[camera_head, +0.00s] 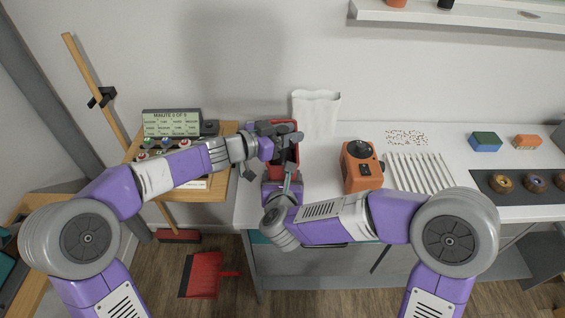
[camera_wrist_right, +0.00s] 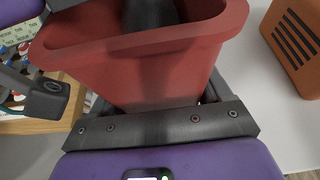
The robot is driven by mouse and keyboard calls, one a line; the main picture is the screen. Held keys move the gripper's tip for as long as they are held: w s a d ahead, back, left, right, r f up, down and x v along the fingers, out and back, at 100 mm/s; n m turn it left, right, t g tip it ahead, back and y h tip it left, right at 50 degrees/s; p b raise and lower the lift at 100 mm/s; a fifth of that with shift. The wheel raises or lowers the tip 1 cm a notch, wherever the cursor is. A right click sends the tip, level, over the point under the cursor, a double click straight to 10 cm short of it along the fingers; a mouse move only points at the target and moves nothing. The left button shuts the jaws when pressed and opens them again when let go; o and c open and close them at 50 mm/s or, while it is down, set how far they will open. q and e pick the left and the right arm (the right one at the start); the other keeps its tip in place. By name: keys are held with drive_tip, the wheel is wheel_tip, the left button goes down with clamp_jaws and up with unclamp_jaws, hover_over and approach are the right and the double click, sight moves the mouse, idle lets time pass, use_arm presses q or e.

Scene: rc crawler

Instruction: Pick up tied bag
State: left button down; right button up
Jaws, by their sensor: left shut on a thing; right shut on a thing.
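A red bin (camera_head: 291,156) stands at the left end of the white counter, and it fills the upper part of the right wrist view (camera_wrist_right: 150,72). My right gripper (camera_head: 291,180) is shut on the bin from the near side. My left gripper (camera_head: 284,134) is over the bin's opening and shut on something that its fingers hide. A dark shape shows inside the bin in the right wrist view; I cannot tell whether it is the tied bag or my left gripper. No bag knot is clearly visible.
A white paper bag (camera_head: 316,114) stands behind the bin. An orange box-shaped device (camera_head: 362,166) is to its right on the white counter (camera_head: 325,172). A wooden side table (camera_head: 217,188) with a display board (camera_head: 172,122) is at left. A red dustpan (camera_head: 202,272) lies on the floor.

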use_arm(q)
drive_tip(key=shift+a+f, duration=0.2)
drive_tip(key=shift+f, duration=0.05)
use_arm(e)
drive_tip(key=shift+d, duration=0.1)
use_arm(q)
wheel_tip(320, 180, up, 10)
drive_tip(key=shift+r, duration=0.2)
drive_tip(key=shift+d, duration=0.1)
use_arm(e)
drive_tip(key=o, duration=1)
drive_tip(key=shift+o, duration=0.2)
drive_tip(key=shift+r, duration=0.1)
